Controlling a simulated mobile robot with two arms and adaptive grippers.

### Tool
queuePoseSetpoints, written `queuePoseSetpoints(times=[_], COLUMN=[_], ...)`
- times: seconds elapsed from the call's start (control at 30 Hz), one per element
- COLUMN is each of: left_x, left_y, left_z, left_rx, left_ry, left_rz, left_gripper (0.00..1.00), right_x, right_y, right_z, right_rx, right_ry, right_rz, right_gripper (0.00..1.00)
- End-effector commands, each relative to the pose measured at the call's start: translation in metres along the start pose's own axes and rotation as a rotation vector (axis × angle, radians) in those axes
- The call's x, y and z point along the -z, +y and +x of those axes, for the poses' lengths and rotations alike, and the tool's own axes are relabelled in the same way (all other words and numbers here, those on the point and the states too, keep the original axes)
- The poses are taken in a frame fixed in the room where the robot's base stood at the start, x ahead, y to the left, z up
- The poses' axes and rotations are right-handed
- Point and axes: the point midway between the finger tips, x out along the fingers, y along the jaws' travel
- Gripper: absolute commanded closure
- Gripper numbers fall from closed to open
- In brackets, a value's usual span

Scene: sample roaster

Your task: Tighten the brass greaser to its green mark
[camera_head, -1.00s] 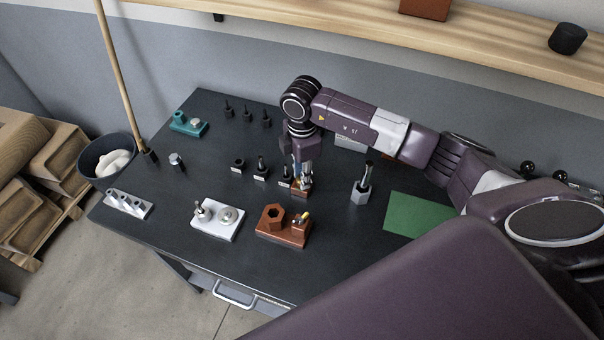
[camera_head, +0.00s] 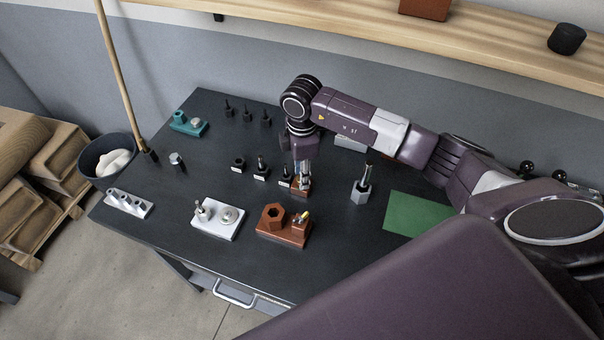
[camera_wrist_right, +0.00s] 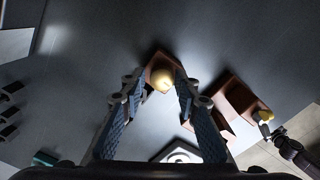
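A brass round cap (camera_wrist_right: 162,82), which looks like the greaser, sits on a small red-brown block (camera_wrist_right: 153,64) in the right wrist view. The block also shows in the head view (camera_head: 302,190), partly behind my right gripper (camera_head: 304,179). In the right wrist view my right gripper (camera_wrist_right: 163,92) is open, its fingers on either side of the cap with a visible gap to each. I cannot make out a green mark. My left gripper is not in view.
A red-brown fixture (camera_head: 270,233) with a hexagonal ring and a yellow-topped part stands in front. A white fixture (camera_head: 218,232) is left of it. A grey hexagonal holder (camera_head: 361,194) and a green mat (camera_head: 415,214) lie to the right. Several small black holders stand left of the gripper.

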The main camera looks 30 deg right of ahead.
Motion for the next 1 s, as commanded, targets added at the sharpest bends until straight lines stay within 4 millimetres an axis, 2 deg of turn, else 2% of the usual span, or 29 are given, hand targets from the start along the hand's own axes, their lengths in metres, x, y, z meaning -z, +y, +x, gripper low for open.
queuePoseSetpoints(times=[0.07, 0.33, 0.47, 0.57, 0.8, 1.0], left_x=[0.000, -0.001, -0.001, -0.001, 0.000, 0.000], left_y=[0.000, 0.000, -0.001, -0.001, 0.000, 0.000], left_z=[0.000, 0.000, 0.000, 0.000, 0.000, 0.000], left_rx=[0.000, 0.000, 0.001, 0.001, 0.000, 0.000], left_ry=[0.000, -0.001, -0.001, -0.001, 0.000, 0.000], left_rz=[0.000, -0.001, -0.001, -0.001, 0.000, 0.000], left_gripper=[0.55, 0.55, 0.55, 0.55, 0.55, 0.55], right_x=[0.000, 0.000, 0.001, 0.001, 0.000, 0.000], right_y=[-0.001, -0.002, -0.001, -0.001, 0.000, 0.000], right_z=[0.000, 0.001, -0.008, -0.024, -0.076, -0.107], right_rx=[0.001, 0.004, 0.002, 0.000, -0.001, 0.001], right_ry=[0.000, 0.000, 0.001, 0.002, 0.001, 0.001], right_rz=[-0.001, -0.002, -0.003, -0.003, -0.002, -0.002], right_gripper=[0.60, 0.60, 0.60, 0.60, 0.60, 0.60])
